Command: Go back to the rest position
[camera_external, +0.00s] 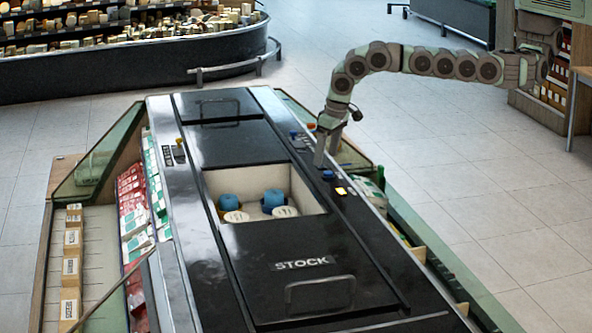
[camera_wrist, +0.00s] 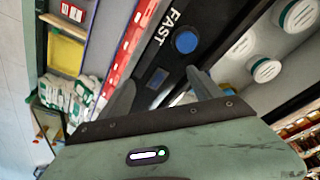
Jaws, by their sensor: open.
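My gripper (camera_external: 325,158) points down over the right edge strip of the black machine top (camera_external: 245,240), beside the open compartment. Its two fingers are apart, with nothing seen between them. In the wrist view the gripper (camera_wrist: 160,78) is open above a black strip marked FAST. A round blue button (camera_wrist: 186,40) lies just beyond the fingertips; it also shows below the gripper in the external view (camera_external: 327,175). I cannot tell if a finger touches the strip. My arm reaches in from the upper right.
The open compartment (camera_external: 280,180) holds two blue rounded items (camera_external: 273,201) and white round pieces (camera_external: 237,216). A black STOCK lid (camera_external: 310,268) with a handle lies in front. Red and green packets (camera_external: 134,205) line the left side. Above the machine top there is free room.

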